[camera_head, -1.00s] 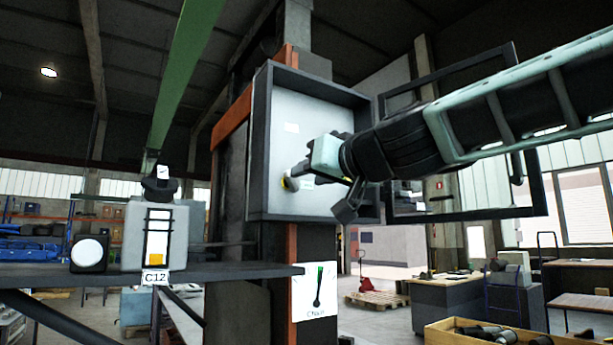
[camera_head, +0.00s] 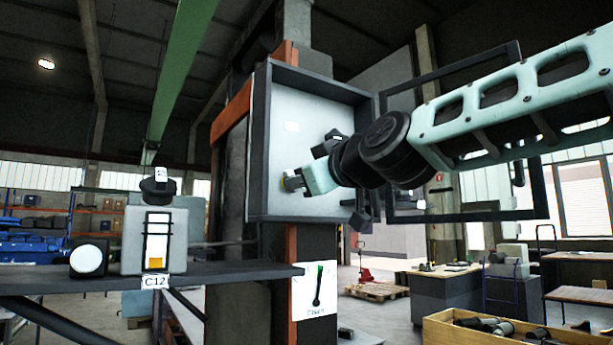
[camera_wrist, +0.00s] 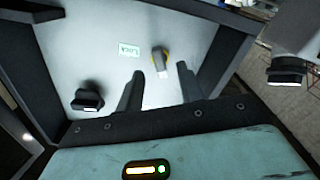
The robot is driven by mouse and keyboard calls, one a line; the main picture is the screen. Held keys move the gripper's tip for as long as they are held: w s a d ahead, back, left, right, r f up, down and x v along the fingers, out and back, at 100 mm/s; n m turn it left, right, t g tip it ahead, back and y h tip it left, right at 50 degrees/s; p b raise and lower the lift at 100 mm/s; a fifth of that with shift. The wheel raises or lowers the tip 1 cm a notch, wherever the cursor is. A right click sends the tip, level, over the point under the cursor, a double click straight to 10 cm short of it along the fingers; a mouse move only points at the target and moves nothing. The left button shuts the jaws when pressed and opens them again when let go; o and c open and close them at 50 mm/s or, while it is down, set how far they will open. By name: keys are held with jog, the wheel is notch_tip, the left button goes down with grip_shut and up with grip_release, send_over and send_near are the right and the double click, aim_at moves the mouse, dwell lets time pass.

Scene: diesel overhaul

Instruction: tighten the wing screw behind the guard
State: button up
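The wing screw (camera_wrist: 160,61) has a grey wing over a yellow base on the pale back panel of a dark-framed box (camera_head: 259,150). I see no contact. The guard appears to be the dark open frame (camera_head: 538,180) swung out at the box's right, behind my arm.
A black knob (camera_wrist: 88,99) is on the panel, beside a small label (camera_wrist: 129,50). The box's side walls limit room around my gripper. A shelf (camera_head: 80,277) at left holds a grey device (camera_head: 187,235). A wooden crate (camera_head: 440,335) stands lower right.

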jog(key=shift+w+a, duration=0.1)
dwell(0.4)
jog(key=shift+w+a+r+p, duration=0.1)
jog(key=shift+w+a+p, duration=0.2)
jog(key=shift+p, duration=0.5)
jog(key=shift+p+x, duration=1.45)
jog(key=shift+c, duration=0.4)
grip_shut()
jog(key=shift+f+m+b, duration=0.25)
jog(key=shift+m+b, duration=0.25)
jog(key=shift+m, duration=0.5)
jog(key=m, duration=0.3)
jog(key=shift+r, duration=0.15)
jog(key=shift+b, duration=0.3)
